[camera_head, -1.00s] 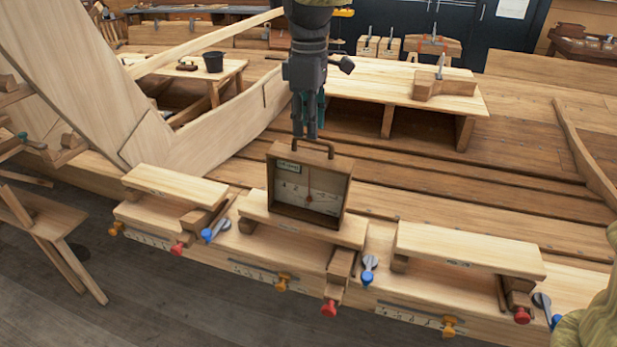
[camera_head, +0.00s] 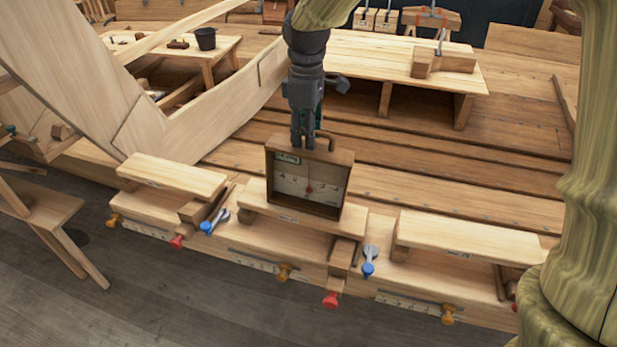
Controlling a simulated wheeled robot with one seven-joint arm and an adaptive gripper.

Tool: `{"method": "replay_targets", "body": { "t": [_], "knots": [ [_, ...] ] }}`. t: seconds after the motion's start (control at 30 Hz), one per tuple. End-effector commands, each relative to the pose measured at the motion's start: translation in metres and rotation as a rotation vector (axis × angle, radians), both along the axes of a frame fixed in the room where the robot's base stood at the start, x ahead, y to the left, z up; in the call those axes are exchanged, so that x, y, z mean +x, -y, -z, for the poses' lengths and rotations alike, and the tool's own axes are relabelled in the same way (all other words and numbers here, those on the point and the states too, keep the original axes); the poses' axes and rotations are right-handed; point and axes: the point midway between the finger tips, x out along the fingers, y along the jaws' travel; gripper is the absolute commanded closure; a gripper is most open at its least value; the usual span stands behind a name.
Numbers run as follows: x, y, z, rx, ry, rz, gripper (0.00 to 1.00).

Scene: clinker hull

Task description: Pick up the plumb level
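The plumb level (camera_head: 284,189) is an open-fronted wooden box with a pale face, a small label, a red pointer and a handle (camera_head: 326,136) on top. It stands upright on the middle raised plank (camera_head: 265,219). My gripper (camera_head: 303,143) points straight down from above, with its dark fingers at the handle, overlapping its left and middle part. The fingers hide that part of the handle, and I cannot tell whether they touch it or are closed on it.
Similar raised planks stand to the left (camera_head: 172,174) and right (camera_head: 465,237), with blue, red and orange knobs along the front. A low bench (camera_head: 385,72) stands behind. A black bucket (camera_head: 206,39) sits on a table at back left. A large curved timber is left of my gripper.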

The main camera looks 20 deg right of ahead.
Motion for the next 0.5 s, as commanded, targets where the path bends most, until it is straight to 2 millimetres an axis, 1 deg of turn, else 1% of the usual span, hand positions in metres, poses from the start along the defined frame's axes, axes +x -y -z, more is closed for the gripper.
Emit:
{"method": "replay_targets", "body": {
  "t": [0.03,0.13,0.3,0.5],
  "knots": [
    [-0.002,0.001,0.001,-0.001,-0.004,0.000,0.66],
    [-0.005,0.002,0.012,-0.001,-0.004,-0.001,0.66],
    [-0.004,0.002,0.030,-0.001,-0.003,-0.002,0.66],
    [-0.003,0.001,0.037,-0.001,-0.001,-0.003,0.66]
  ]
}}
